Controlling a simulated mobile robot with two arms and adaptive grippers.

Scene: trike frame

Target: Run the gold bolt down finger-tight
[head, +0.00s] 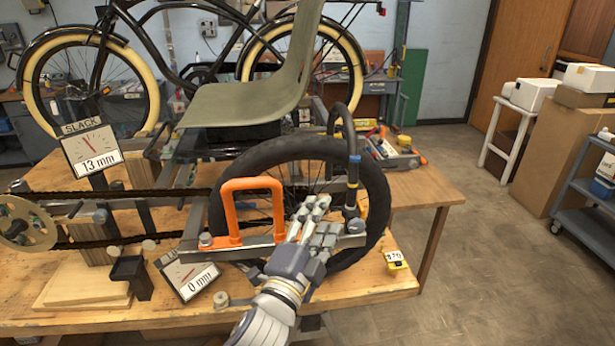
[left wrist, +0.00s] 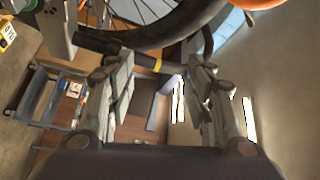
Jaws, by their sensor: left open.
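My left gripper (head: 312,222) is in front of the rear wheel (head: 275,160), at the right end of the grey dropout bar (head: 262,250). In the left wrist view its fingers (left wrist: 160,88) stand apart with nothing seen held between them; a dark bar with a yellow band (left wrist: 150,62) lies beyond them. A round bolt head (head: 356,225) shows just right of the fingers; I cannot tell that it is gold. Another bolt head (head: 205,239) sits at the bar's left. The hand hides part of the bar and axle. My right gripper is out of view.
An orange U-shaped handle (head: 253,184) rises beside the wheel. The slack gauge (head: 91,150) reads 13 mm; a lower dial (head: 190,275) reads 0 mm.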

